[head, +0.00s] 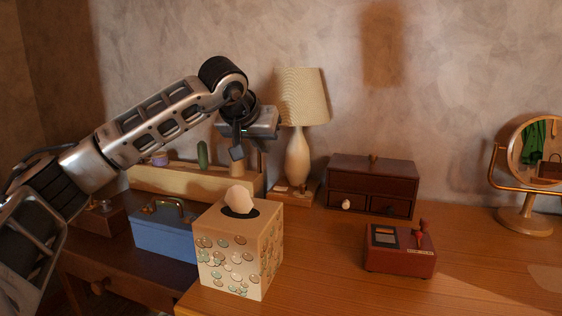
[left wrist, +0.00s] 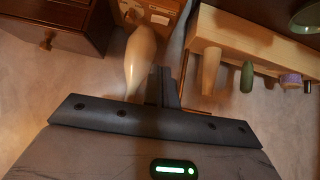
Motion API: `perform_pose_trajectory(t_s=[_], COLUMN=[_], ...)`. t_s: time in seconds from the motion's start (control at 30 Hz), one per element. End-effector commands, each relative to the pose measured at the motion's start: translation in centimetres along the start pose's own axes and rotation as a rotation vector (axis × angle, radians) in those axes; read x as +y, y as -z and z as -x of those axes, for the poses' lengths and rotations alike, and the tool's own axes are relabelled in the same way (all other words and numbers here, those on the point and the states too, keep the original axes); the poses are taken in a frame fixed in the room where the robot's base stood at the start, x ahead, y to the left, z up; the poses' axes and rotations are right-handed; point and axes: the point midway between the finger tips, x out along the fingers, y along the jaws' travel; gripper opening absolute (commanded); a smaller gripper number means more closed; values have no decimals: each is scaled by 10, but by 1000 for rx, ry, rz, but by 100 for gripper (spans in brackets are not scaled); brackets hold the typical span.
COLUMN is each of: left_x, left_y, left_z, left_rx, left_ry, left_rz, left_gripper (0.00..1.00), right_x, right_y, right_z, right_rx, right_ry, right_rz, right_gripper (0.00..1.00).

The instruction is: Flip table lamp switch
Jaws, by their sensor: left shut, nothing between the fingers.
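The table lamp has a cream pleated shade (head: 302,97), a white vase-shaped body (head: 297,160) and a square wooden base (head: 290,199) on the desk by the wall. A small pale patch lies on the base's front left; I cannot tell clearly if it is the switch. My left gripper (head: 237,152) points down, left of the lamp body and above the base's height, apart from the base. Its fingers are shut and empty. In the left wrist view the fingers (left wrist: 163,88) show beside the lamp body (left wrist: 140,62), with the base (left wrist: 158,8) beyond. My right gripper is out of view.
A tissue box (head: 238,245) stands in front of the lamp, with a blue box (head: 165,232) to its left. A wooden ledge (head: 180,183) carries small items. A dark drawer chest (head: 372,172) is right of the lamp. A red-brown box (head: 400,252) stands farther forward.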

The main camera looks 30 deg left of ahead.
Motion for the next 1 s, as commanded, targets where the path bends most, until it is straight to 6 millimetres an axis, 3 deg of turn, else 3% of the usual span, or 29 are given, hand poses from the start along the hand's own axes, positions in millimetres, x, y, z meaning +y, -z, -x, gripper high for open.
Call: perform_pose_trajectory(t_s=[0.5,0.7,1.0], left_x=[0,0,0], left_y=[-5,-24,-29], left_z=[-102,-118,-123], left_rx=[-4,-1,-1], left_ry=[1,1,0], left_rz=[0,-2,0], left_gripper=[0,0,0], right_x=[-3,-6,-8], right_y=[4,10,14], right_z=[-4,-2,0], right_rx=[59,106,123], right_ry=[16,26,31], right_rz=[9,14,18], right_gripper=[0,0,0])
